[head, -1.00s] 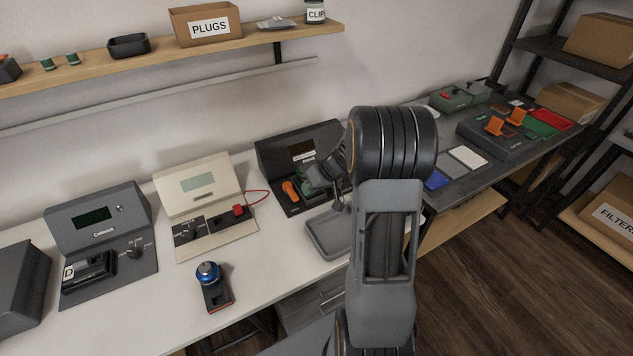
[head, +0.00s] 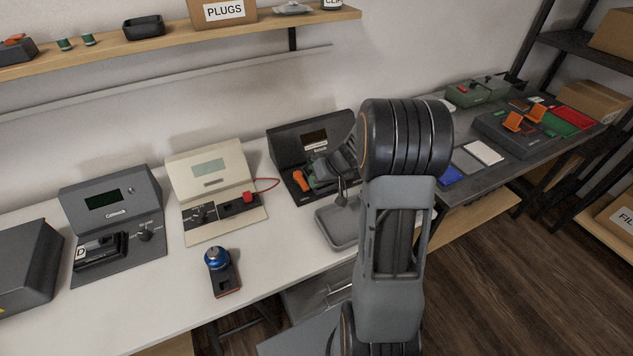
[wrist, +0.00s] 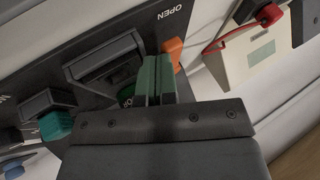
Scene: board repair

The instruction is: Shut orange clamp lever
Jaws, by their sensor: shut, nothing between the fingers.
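An orange clamp lever (head: 300,180) is at the left front of a dark grey test station (head: 290,145) on the white bench. In the wrist view the orange lever (wrist: 174,51) shows beside the printed word OPEN. My gripper (wrist: 158,62) has green fingers that lie together, with nothing between them. Their tips are close to the orange lever; I cannot tell if they touch it. In the head view the wrist and arm hide part of the station's right side. The lever's lower part is hidden in the wrist view.
A grey tray (head: 340,228) lies in front of the station. A cream station (head: 208,165) with a red plug stands to the left. A blue-topped tool (head: 218,260) lies on the bench front. More orange levers (head: 512,122) stand on a dark fixture on the right bench.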

